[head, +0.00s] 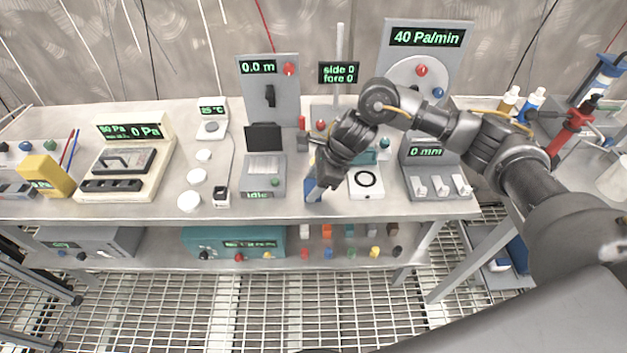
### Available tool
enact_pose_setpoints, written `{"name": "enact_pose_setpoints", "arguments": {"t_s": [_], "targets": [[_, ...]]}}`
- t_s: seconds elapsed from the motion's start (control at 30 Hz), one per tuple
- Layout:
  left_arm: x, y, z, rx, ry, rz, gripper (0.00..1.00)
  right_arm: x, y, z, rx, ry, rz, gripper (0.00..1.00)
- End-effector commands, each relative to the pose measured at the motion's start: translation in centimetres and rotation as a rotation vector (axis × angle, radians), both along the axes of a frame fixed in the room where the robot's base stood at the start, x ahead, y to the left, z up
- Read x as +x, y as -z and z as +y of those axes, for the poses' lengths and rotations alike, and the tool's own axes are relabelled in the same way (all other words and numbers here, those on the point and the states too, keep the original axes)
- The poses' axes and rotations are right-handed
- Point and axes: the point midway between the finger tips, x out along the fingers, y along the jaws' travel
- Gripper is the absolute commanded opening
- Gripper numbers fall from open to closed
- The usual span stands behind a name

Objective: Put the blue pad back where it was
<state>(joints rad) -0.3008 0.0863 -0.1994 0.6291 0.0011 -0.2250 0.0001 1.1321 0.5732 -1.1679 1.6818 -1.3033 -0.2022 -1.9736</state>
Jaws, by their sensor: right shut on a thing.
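My right gripper (320,178) reaches in from the right and points down over the front part of the bench top. It is shut on a small blue thing, which I take to be the blue pad (312,193). Only part of the pad shows below the fingers; the rest is hidden by the gripper. I cannot tell whether the pad touches the bench. My left gripper is not in view.
The steel bench (340,209) is crowded. A grey box (264,172) stands left of the gripper, and a white unit with a black ring (366,182) stands right. Further right is a "0 mm" device (430,165). A lower shelf (330,262) holds several small coloured blocks.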

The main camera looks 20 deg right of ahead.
Motion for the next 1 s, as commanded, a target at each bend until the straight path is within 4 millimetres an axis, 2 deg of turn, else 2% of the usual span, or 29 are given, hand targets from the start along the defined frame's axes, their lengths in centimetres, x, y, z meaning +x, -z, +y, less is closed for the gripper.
{"name": "enact_pose_setpoints", "arguments": {"t_s": [0.17,0.4,0.43,0.6,0.97,1.0], "targets": [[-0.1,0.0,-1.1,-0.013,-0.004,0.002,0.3,0.0,0.2,0.0,0.0,-0.001,0.0,0.2],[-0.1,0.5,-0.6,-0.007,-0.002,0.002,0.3,0.0,0.5,0.0,0.0,-0.001,0.0,0.2],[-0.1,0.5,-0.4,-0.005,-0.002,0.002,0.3,0.0,0.5,0.0,0.0,-0.001,0.0,0.55],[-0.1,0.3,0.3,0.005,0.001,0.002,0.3,0.0,0.4,0.0,0.0,-0.001,0.0,0.75],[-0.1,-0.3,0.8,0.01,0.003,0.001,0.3,0.0,-0.2,0.0,0.0,-0.001,0.0,0.75],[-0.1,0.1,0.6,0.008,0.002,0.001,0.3,0.0,-0.3,-0.2,0.0,-0.001,-0.003,0.75]]}}
